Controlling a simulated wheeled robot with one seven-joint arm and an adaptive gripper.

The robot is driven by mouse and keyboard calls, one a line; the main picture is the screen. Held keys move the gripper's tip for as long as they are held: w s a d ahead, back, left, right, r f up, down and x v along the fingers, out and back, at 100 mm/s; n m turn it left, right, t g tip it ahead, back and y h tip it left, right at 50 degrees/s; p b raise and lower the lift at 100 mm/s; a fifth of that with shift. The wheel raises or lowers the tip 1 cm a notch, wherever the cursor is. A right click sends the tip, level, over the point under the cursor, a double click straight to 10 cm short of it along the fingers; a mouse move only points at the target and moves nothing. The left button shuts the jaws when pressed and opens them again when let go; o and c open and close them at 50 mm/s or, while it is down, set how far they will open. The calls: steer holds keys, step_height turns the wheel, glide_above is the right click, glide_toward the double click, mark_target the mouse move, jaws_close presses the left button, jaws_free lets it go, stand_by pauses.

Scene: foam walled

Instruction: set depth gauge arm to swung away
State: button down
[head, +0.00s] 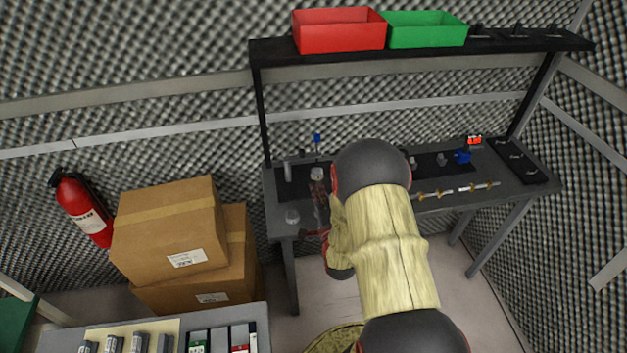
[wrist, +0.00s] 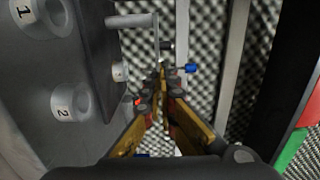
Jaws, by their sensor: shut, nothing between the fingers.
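A grey L-shaped bar (wrist: 133,20) stands out from the bench at the top of the wrist view; it looks like the depth gauge arm, but I cannot be sure. In the head view a grey post (head: 287,168) stands at the bench's left end. A blue-tipped knob (wrist: 190,68) lies just beyond my fingertips; it also shows in the head view (head: 317,138). My gripper (wrist: 161,72) is shut and empty, its tips close to the bar's end. I cannot tell whether they touch it. My arm hides the middle of the bench in the head view.
Round fittings marked 1 (wrist: 40,14) and 2 (wrist: 72,108) stand on the bench (head: 545,180). A shelf above holds a red bin (head: 338,32) and a green bin (head: 427,30). Cardboard boxes (head: 170,230) and a fire extinguisher (head: 82,208) are at left.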

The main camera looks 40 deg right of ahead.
mark_target(302, 154)
steer(key=b+x, duration=0.1)
steer(key=x, duration=1.1)
steer(key=shift+w+d+b, duration=0.25)
steer(key=shift+w+b, duration=0.1)
steer(key=shift+d, duration=0.1)
steer(key=shift+w+d+n+y, duration=0.15)
steer(key=shift+n+y, duration=0.15)
steer(key=shift+y, duration=0.2)
